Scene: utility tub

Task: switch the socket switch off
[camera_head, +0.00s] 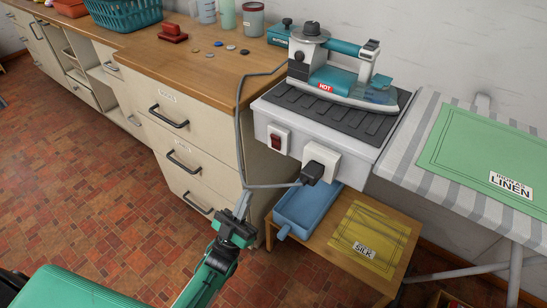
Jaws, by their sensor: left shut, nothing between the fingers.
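The socket switch (276,141) is a red rocker in a white plate on the front of a pale box under the iron. I cannot tell which way the rocker is tipped. To its right, a white socket (327,155) holds a black plug (312,172) with a grey cable (238,130). The teal iron (340,80), with a red "HOT" label, rests on the dark ribbed top of the box. My left gripper (243,202) is shut and empty, below and left of the switch and apart from it. My right gripper is out of view.
A blue tray (306,208) and a yellow "SILK" cloth (372,237) lie on a low wooden table below the box. Drawers with black handles (184,158) stand at left. A striped ironing board (408,146) with a green cloth (480,150) is at right.

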